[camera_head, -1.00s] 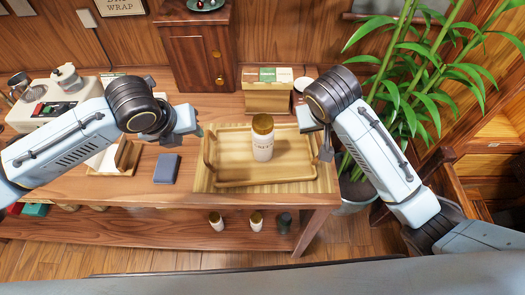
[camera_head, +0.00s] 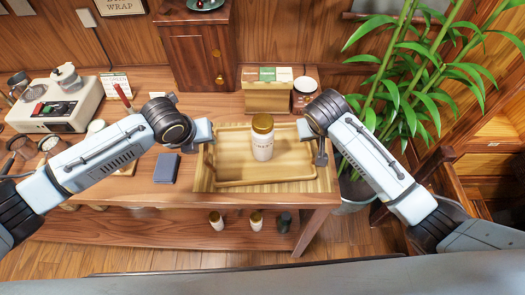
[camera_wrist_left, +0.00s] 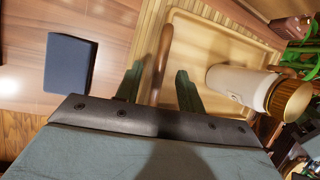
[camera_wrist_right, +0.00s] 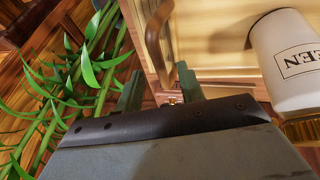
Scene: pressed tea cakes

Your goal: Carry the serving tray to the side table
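The wooden serving tray (camera_head: 228,173) lies on a slatted mat (camera_head: 203,178) on the table and carries one white canister with a gold lid (camera_head: 262,146). My left gripper (camera_head: 207,141) is at the tray's left handle. In the left wrist view its open fingers stand on either side of that handle (camera_wrist_left: 161,62). My right gripper (camera_head: 314,146) is at the tray's right end. In the right wrist view the right handle (camera_wrist_right: 156,40) reaches in between its open fingers. I cannot tell which piece of furniture is the side table.
A dark blue book or box (camera_head: 166,168) lies left of the tray. A wooden box with cards (camera_head: 268,97) stands behind it. A leafy plant (camera_head: 425,85) rises close to my right arm. Brewing equipment (camera_head: 62,100) fills the table's left end.

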